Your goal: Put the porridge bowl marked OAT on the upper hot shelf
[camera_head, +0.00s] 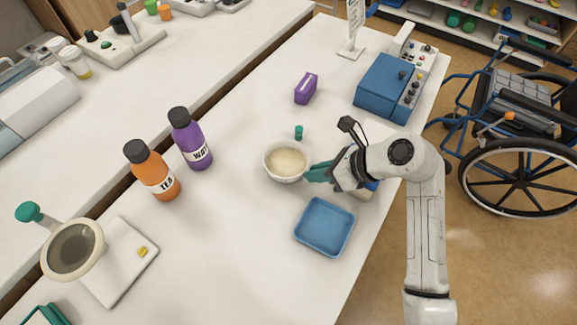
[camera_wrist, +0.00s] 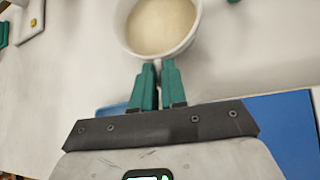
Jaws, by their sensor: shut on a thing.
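A white bowl (camera_head: 284,174) of pale porridge is near the middle of the white table in the head view. It also shows at the top of the wrist view (camera_wrist: 190,42). A mark on its near side is too small to read. My gripper (camera_head: 316,173) is on the bowl's right side. In the wrist view my gripper (camera_wrist: 158,68) has its green fingers closed on the bowl's small white handle. The bowl looks level; I cannot tell whether it touches the table. No hot shelf can be made out.
An empty blue tray (camera_head: 324,227) lies just below the bowl. An orange TEA bottle (camera_head: 153,172) and a purple bottle (camera_head: 190,140) stand left. A small teal object (camera_head: 298,132), a purple box (camera_head: 306,89) and a blue device (camera_head: 385,86) are behind. A wheelchair (camera_head: 520,150) stands right.

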